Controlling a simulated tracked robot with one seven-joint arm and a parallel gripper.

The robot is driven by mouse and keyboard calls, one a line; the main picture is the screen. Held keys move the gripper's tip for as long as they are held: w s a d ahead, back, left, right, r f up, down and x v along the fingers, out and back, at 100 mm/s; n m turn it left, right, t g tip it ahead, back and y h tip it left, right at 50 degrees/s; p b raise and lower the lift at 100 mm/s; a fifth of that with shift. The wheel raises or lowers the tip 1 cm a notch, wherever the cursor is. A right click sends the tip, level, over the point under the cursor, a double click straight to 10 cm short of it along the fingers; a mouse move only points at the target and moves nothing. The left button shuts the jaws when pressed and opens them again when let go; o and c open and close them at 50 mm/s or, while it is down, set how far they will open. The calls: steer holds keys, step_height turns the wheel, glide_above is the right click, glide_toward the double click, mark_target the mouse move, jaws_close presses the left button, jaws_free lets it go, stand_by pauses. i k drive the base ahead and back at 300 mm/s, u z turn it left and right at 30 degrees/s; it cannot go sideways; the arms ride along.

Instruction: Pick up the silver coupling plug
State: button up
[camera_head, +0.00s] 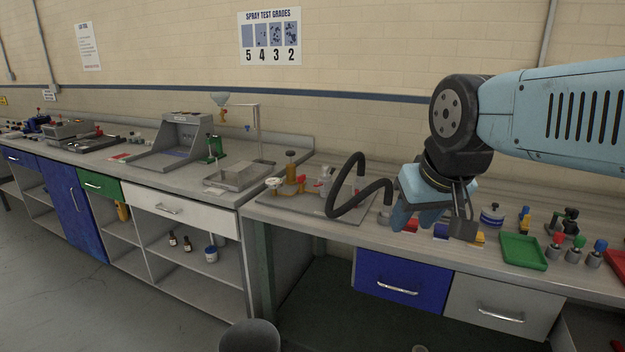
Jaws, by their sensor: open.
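My gripper (416,220) hangs over the right-hand bench, pointing down, its light-blue fingers apart. I see nothing held between them. It covers part of the bench, where small red, blue and yellow pieces show around it. I cannot make out a silver coupling plug for certain. A small greyish piece (384,216) shows just left of the fingers, too small to identify. The plug may be hidden behind my gripper.
A black hose (345,200) arches up beside my gripper, over a grey tray (300,203) with fittings. A blue drawer (400,275) sits below.

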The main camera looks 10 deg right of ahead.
mark_target(326, 176)
steer(key=u, duration=0.1)
steer(key=i, duration=1)
steer(key=z, duration=0.1)
